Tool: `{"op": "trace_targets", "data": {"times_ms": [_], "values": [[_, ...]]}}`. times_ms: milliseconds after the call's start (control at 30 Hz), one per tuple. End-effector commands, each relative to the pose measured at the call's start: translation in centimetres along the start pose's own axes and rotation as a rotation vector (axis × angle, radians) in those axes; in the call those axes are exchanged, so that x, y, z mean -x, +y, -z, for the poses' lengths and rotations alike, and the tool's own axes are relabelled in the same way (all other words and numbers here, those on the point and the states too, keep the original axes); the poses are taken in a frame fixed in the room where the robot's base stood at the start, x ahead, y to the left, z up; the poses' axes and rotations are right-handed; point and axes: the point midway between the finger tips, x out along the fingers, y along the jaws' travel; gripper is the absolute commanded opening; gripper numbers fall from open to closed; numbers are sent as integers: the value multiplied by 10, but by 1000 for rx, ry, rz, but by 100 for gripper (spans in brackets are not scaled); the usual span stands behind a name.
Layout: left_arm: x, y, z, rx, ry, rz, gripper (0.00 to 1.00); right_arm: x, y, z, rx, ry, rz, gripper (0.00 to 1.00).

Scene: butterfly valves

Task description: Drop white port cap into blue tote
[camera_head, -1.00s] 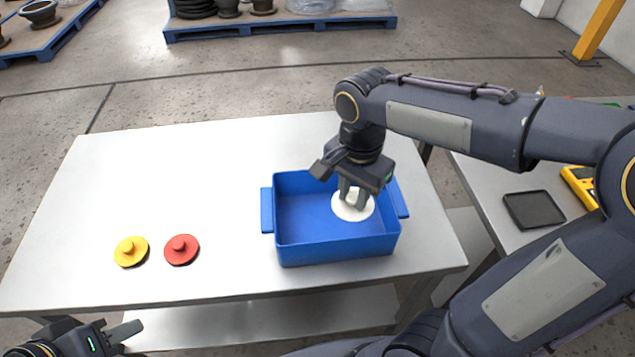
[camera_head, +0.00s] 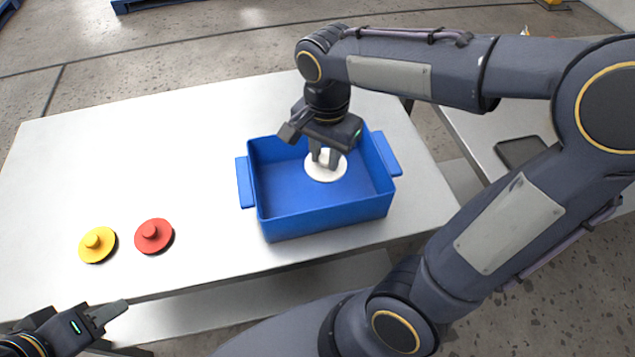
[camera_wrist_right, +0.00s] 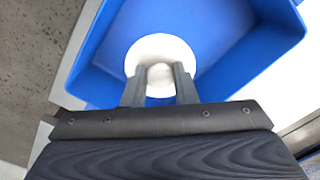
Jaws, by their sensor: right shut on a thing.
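The white port cap (camera_head: 325,167) is a round disc with a knob, and it also shows in the right wrist view (camera_wrist_right: 161,50). My right gripper (camera_head: 326,158) is shut on its knob, with the fingers pointing down and the disc below them. The cap is within the walls of the blue tote (camera_head: 325,221), as seen from above. I cannot tell whether it touches the tote's floor. The tote stands on the table and holds nothing else that I can see. My left gripper (camera_head: 107,316) is at the lower left, off the table's front edge; its jaw opening is unclear.
A yellow cap (camera_head: 97,246) and a red cap (camera_head: 153,237) lie on the metal table (camera_head: 140,150), left of the tote. The table's left and back parts are clear. A second table with a dark tray (camera_head: 520,152) stands at the right.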

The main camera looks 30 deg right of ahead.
Motion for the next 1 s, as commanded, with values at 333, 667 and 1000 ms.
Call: {"op": "trace_targets", "data": {"times_ms": [333, 667, 1000], "values": [[0, 0, 0, 0, 0, 0, 36, 0, 0, 0, 0, 0, 0, 38], [0, 0, 0, 0, 0, 0, 36, 0, 0, 0, 0, 0, 0, 51], [4, 2, 2, 0, 0, 0, 36, 42, -1, 1, 0, 2, 6, 51]]}}
